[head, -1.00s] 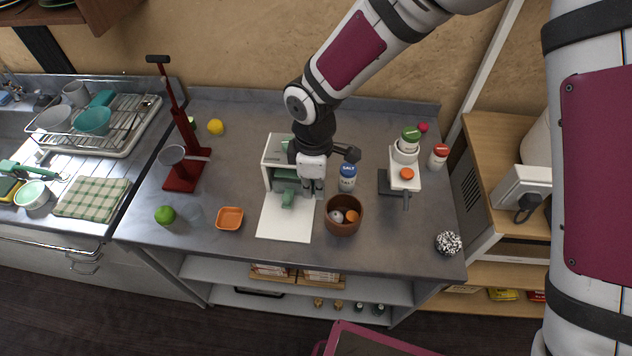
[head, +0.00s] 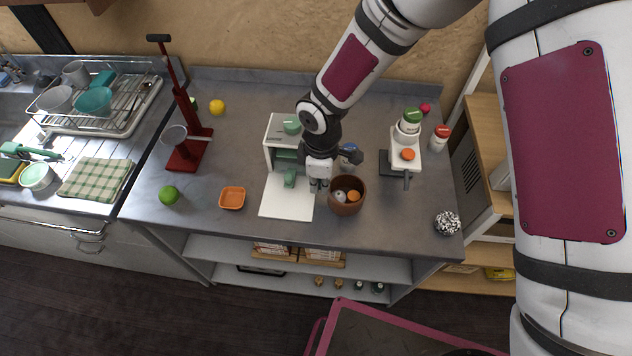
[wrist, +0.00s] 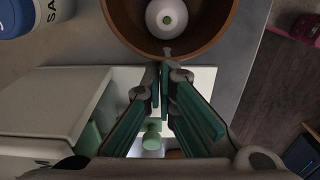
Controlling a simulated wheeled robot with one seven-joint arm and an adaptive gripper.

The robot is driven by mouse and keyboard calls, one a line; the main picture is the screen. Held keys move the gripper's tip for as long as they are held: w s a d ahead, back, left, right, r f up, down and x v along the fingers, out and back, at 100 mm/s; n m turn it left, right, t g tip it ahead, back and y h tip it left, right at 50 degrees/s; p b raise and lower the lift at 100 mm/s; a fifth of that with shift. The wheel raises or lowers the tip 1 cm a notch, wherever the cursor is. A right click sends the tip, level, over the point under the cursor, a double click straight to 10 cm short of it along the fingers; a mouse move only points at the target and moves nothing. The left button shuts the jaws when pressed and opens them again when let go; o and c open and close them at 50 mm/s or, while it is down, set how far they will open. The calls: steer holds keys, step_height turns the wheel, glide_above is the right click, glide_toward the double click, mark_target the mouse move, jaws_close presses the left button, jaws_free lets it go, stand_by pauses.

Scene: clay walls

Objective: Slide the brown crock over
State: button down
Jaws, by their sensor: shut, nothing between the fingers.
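The brown crock (head: 346,209) stands upright on the grey counter, just right of the white board's front part. In the wrist view the crock (wrist: 216,28) fills the top middle, with the white item (wrist: 166,18) inside. My gripper (head: 319,185) is shut and empty, low beside the crock's left side. In the wrist view its fingertips (wrist: 165,72) are right at the crock's near wall; I cannot tell whether they touch it.
A white-and-green machine with a white base board (head: 287,203) is left of the crock. A salt container (head: 348,150) stands behind it, partly hidden by my gripper. Counter right of the crock is clear up to a speckled ball (head: 446,222).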

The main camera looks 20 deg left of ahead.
steer(key=w+d, duration=0.1)
steer(key=d, duration=0.3)
steer(key=w+d, duration=0.1)
steer(key=d, duration=0.3)
steer(key=w+d, duration=0.1)
steer(key=d, duration=0.3)
steer(key=shift+d, duration=0.25)
steer(key=shift+s+r, duration=0.1)
